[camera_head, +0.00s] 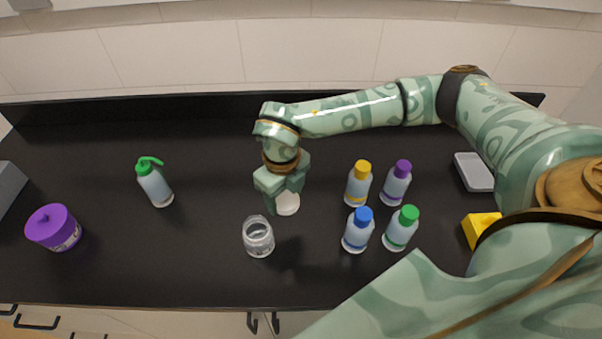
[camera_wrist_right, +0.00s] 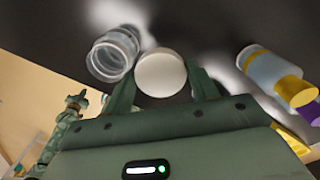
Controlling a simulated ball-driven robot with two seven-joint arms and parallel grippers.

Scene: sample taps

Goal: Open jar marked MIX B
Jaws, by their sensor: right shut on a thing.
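A clear glass jar (camera_head: 258,240) stands on the black counter with its mouth open and no lid on it. It also shows in the right wrist view (camera_wrist_right: 112,55). No MIX B marking is readable on it. A round white lid (camera_head: 288,205) is behind and to the right of the jar, apart from it. My right gripper (camera_head: 284,194) points down and is shut on the white lid, which sits between its fingers in the right wrist view (camera_wrist_right: 160,73). I cannot tell whether the lid touches the counter. My left gripper is not in view.
Bottles with yellow (camera_head: 359,184), purple (camera_head: 396,184), blue (camera_head: 358,230) and green (camera_head: 401,229) caps stand right of the lid. A green-topped squeeze bottle (camera_head: 154,183) and a purple-lidded jar (camera_head: 54,228) stand left. A grey tray (camera_head: 474,172) and yellow object (camera_head: 481,228) lie right.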

